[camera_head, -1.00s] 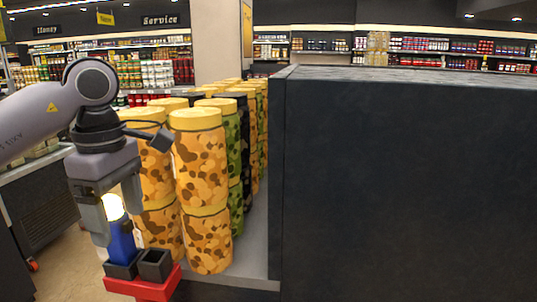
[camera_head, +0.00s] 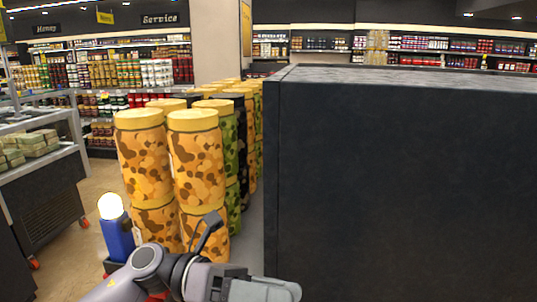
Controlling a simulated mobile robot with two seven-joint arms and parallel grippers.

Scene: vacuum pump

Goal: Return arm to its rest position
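A blue body with a glowing white round top (camera_head: 113,222) stands upright at the lower left, its lower end at a dark holder (camera_head: 113,267). A small piece of the red base (camera_head: 160,296) shows behind my arm; the rest of the base is hidden. My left arm comes in along the bottom edge and covers part of the holder. My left gripper (camera_head: 272,290) is at the bottom middle, to the right of the blue body and apart from it. It is partly cut off by the frame, and its fingers cannot be made out. My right gripper is not in view.
Stacked yellow camouflage canisters (camera_head: 197,160) stand just beyond my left arm. A large dark block (camera_head: 400,190) fills the right side. A wheeled display counter (camera_head: 45,200) stands at the left, with some open floor (camera_head: 95,185) between it and the canisters.

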